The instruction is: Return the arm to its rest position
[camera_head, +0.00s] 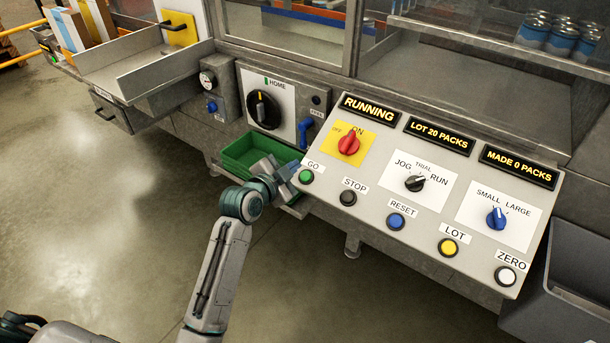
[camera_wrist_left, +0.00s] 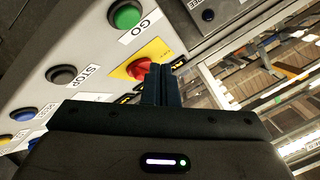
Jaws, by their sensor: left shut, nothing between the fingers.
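My left gripper (camera_head: 289,171) is shut and empty in the head view. Its arm reaches up from the bottom left, and the fingertips are close to the left edge of the control panel (camera_head: 328,208), just left of the green GO button (camera_head: 306,176). I cannot tell whether they touch the panel. In the left wrist view the closed fingers (camera_wrist_left: 161,84) point toward the red switch (camera_wrist_left: 139,68) on its yellow plate, with the GO button (camera_wrist_left: 127,15) above. My right gripper is not in view.
The panel displays read RUNNING, LOT 20 PACKS and MADE 0 PACKS. A green bin (camera_head: 240,152) lies behind the gripper. A dial marked HOME (camera_head: 263,110) and a blue handle (camera_head: 305,130) are on the machine front. A grey bin (camera_head: 560,290) stands at right. Floor at left is clear.

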